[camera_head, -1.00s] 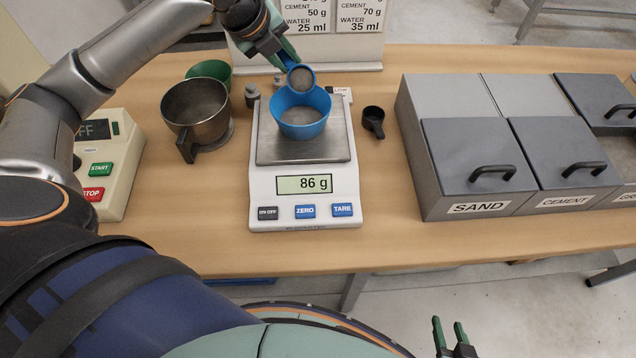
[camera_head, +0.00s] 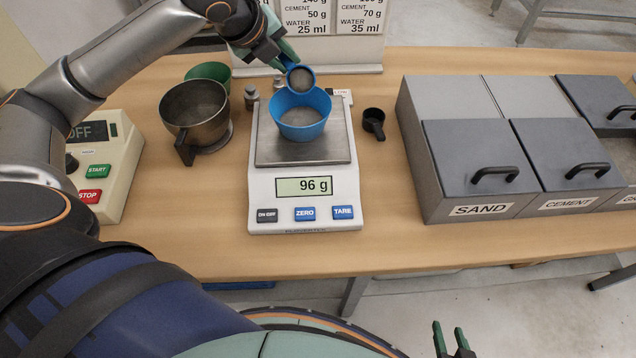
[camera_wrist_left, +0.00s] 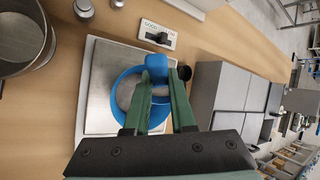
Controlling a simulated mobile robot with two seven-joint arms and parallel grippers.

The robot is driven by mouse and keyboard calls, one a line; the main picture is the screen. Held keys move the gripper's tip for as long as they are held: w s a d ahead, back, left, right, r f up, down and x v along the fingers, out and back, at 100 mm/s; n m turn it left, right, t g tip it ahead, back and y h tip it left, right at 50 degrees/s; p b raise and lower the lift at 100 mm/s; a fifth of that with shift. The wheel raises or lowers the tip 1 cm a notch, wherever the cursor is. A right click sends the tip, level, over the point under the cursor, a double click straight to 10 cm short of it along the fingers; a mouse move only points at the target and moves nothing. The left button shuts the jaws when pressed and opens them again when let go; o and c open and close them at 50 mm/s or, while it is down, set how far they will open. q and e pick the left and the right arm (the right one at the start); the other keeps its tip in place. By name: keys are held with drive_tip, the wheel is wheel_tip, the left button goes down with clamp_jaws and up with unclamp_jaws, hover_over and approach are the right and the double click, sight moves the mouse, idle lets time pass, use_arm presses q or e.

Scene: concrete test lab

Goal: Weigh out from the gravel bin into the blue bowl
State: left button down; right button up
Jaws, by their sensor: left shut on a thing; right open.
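The blue bowl (camera_head: 301,131) stands on the scale's steel plate (camera_head: 275,156), with grey material inside; the display (camera_head: 304,186) reads 96 g. My left gripper (camera_head: 284,60) is shut on a blue scoop (camera_head: 311,74), tilted above the bowl's back rim with grey material in it. The wrist view also shows the scoop (camera_wrist_left: 155,66) between the fingers and the bowl (camera_wrist_left: 119,104) beneath. The gravel bin (camera_head: 622,200) is at the right edge, its label cut off; its lid (camera_head: 590,95) sits further back than the others. My right gripper (camera_head: 450,342) is open and empty at the bottom.
A metal pot (camera_head: 197,112) and a green bowl (camera_head: 210,70) stand left of the scale. A control box (camera_head: 107,160) is further left. A small black cup with a handle (camera_head: 374,120) lies right of the scale. The sand bin (camera_head: 470,165) and cement bin (camera_head: 560,155) are closed.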

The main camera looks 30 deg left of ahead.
sight(294, 72)
use_arm(q)
drive_tip(key=shift+s+r+t, duration=0.1)
drive_tip(key=shift+t, duration=0.2)
idle(0.5)
idle(1.1)
drive_tip(key=shift+w+r+g+p, duration=0.2)
drive_tip(key=shift+r+g+p, duration=0.2)
drive_tip(key=shift+p, duration=0.65)
drive_tip(key=shift+w+a, duration=0.1)
drive_tip(key=shift+w, duration=0.1)
drive_tip(key=shift+w+r+g+h, duration=0.3)
drive_tip(key=shift+w+g+h, duration=0.1)
drive_tip(key=shift+g, duration=0.6)
drive_tip(key=shift+w+a+f+n+g+h, duration=0.25)
drive_tip(key=shift+f+g, duration=0.2)
drive_tip(key=shift+g, duration=0.4)
drive_tip(key=shift+w+f+n+g+h, duration=0.2)
drive_tip(key=shift+f+g+h, duration=0.2)
drive_tip(key=shift+g, duration=0.5)
drive_tip(key=shift+w+a+f+n+g+h, duration=0.2)
drive_tip(key=shift+f+g, duration=0.25)
drive_tip(key=shift+g, duration=0.4)
